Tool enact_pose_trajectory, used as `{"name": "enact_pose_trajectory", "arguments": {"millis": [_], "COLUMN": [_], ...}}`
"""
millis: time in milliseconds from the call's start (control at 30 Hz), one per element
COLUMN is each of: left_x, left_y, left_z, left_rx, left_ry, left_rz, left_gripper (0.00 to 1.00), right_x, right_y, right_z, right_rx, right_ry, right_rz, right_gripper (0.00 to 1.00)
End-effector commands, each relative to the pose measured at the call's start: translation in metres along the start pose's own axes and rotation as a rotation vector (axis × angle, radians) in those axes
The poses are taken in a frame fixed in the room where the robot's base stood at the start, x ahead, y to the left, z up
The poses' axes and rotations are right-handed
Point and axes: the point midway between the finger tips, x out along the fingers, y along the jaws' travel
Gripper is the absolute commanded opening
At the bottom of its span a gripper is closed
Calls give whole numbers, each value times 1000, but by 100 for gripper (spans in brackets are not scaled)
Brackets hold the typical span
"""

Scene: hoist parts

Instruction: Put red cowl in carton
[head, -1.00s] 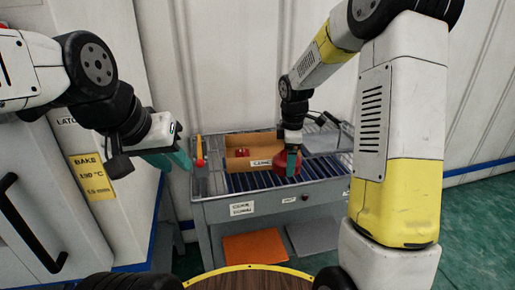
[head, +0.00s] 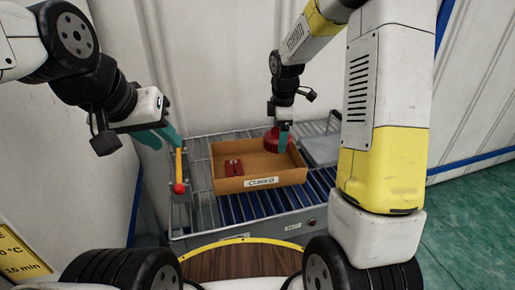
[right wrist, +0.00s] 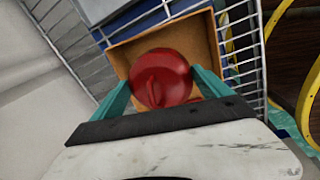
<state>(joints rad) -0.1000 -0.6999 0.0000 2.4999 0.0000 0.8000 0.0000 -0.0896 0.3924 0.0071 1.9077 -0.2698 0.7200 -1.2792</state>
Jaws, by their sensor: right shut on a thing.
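The red cowl (head: 271,139) is round, with a raised rib on top in the right wrist view (right wrist: 175,68). My right gripper (head: 284,143) is shut on it, one teal finger on each side. The cowl is over the back right part of the open carton (head: 262,182), a brown box labelled CURED on its front. In the right wrist view the carton (right wrist: 122,58) lies behind the cowl; I cannot tell how high the cowl is above its floor. My left gripper (head: 163,134) is empty at the left; its finger gap cannot be made out.
The carton sits on a roller rack (head: 232,208) with wire rails. A yellow lever with a red knob (head: 180,187) is left of the carton. A grey tray (head: 322,150) is at the right. A round wooden top (head: 240,262) is in front.

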Motion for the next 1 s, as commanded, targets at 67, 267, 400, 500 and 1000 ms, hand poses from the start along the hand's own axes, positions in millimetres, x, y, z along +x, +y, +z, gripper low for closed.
{"name": "enact_pose_trajectory", "arguments": {"millis": [67, 267, 400, 500, 1000], "left_x": [0, 0, 0, 0, 0], "left_y": [0, 0, 0, 0, 0], "left_z": [0, 0, 0, 0, 0], "left_rx": [0, 0, 0, 0, 0], "left_ry": [0, 0, 0, 0, 0], "left_rz": [0, 0, 0, 0, 0], "left_gripper": [29, 29, 29, 29, 29], "right_x": [16, 48, 57, 69, 93], "right_y": [-4, -8, -9, -12, -15], "right_z": [0, 0, 0, 0, 0], "right_rx": [-2, -3, -2, -1, 0], "right_ry": [-1, -1, 0, -1, 0], "right_rz": [-6, -3, -2, -4, -1], "right_gripper": [36, 36, 36, 36, 36]}}
